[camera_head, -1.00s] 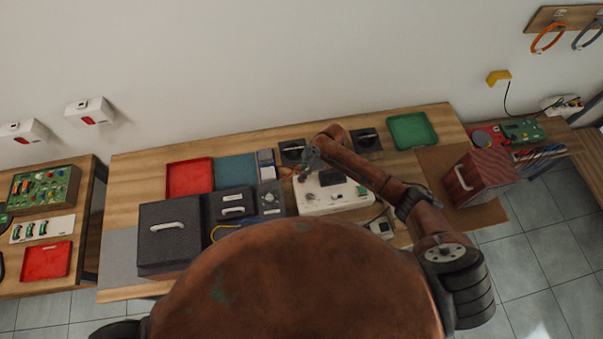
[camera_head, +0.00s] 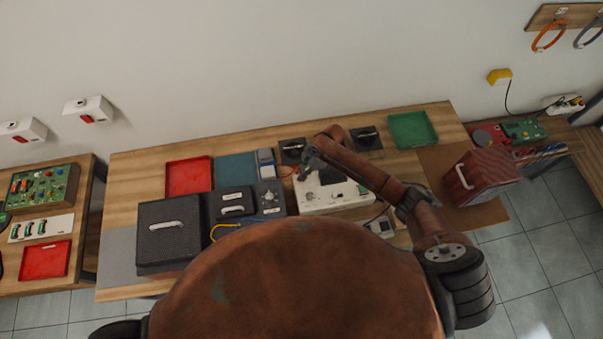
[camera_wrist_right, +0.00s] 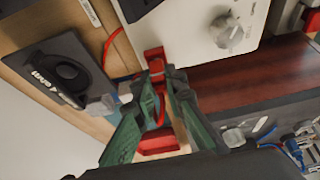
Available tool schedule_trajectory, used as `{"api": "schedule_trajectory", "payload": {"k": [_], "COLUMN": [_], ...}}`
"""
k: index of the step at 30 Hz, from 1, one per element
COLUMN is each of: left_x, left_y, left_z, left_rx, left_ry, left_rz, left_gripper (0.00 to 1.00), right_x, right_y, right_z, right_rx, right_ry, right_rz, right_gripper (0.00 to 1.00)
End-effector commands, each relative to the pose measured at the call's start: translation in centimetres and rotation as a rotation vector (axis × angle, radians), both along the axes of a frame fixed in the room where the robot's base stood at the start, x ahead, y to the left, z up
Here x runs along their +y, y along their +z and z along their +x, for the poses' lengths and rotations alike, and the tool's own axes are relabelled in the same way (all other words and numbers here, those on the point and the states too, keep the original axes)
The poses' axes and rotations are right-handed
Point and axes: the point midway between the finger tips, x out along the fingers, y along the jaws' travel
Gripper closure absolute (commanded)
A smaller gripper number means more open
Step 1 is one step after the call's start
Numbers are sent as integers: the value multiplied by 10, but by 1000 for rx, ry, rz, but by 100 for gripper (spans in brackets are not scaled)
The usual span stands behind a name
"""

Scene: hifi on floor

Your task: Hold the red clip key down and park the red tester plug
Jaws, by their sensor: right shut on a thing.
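My right gripper (camera_head: 304,172) is low at the left end of the white tester (camera_head: 335,205). In the right wrist view its green fingers (camera_wrist_right: 166,72) are shut on a small red piece (camera_wrist_right: 154,58), which looks like the red tester plug, close to the tester's edge by a grey knob (camera_wrist_right: 229,32). A red strand shows between the fingers. A second red block (camera_wrist_right: 158,143) shows behind the fingers; I cannot tell whether it is the clip key. My left gripper is not in view.
A black panel (camera_wrist_right: 60,72) with an oval recess is beside the fingers, and a red lead (camera_wrist_right: 112,45) crosses the wood. Red tray (camera_head: 189,178), green tray (camera_head: 412,130), black case (camera_head: 170,235) and reddish box (camera_head: 480,180) stand around.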

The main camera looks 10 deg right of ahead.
Motion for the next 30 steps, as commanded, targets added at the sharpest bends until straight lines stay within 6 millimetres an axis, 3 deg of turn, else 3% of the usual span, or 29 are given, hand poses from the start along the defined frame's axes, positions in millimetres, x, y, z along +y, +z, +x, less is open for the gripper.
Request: {"api": "schedule_trajectory", "payload": {"k": [22, 23, 30], "left_x": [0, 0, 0], "left_y": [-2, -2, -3], "left_z": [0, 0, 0], "left_rx": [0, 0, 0], "left_ry": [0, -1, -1], "left_rz": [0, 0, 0], "left_gripper": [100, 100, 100], "right_x": [0, 0, 0], "right_y": [-4, -4, -4], "right_z": [0, 0, 0], "right_rx": [0, 0, 0], "right_ry": [0, 0, 0], "right_rz": [0, 0, 0], "right_gripper": [100, 87, 70]}}
